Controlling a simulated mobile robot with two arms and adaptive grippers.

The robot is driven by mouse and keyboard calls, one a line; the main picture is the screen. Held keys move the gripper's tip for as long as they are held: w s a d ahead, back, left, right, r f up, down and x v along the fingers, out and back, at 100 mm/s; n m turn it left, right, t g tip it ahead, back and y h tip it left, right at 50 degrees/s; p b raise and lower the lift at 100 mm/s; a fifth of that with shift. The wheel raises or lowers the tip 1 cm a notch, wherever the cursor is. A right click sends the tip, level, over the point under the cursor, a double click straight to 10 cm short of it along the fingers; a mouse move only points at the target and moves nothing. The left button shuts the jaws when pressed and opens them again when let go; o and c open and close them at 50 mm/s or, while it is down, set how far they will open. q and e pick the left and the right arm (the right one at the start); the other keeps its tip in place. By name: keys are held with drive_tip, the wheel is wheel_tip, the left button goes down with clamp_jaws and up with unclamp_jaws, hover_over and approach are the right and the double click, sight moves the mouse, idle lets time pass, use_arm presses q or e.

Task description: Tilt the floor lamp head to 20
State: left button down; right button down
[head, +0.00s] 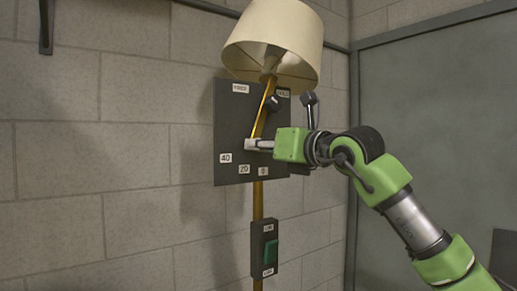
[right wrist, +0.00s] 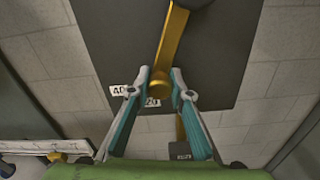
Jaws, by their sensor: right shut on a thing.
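The lamp's cream shade (head: 275,40) is at the top of the head view, tilted. A brass bar (head: 263,110) slants from it down and left across a black panel (head: 228,125) with white labels 40 (head: 225,157), 20 (head: 244,169) and 0 (head: 263,171). The bar's lower end points roughly at the 20 label. My right gripper (head: 252,145) is shut on this end. In the right wrist view, the brass bar's rounded end (right wrist: 158,88) lies between the fingertips (right wrist: 160,77), just above the 20 label (right wrist: 152,102). My left gripper is not in view.
A black knob (head: 273,103) and a dark lever (head: 309,100) sit on the panel's right. A brass pole (head: 258,205) runs below it to a box with a green switch (head: 270,250). A block wall stands behind; a grey framed panel (head: 430,110) is at right.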

drive_tip(key=c, duration=1.8)
unclamp_jaws()
drive_tip(key=shift+c, duration=0.2)
drive_tip(key=v, duration=1.2)
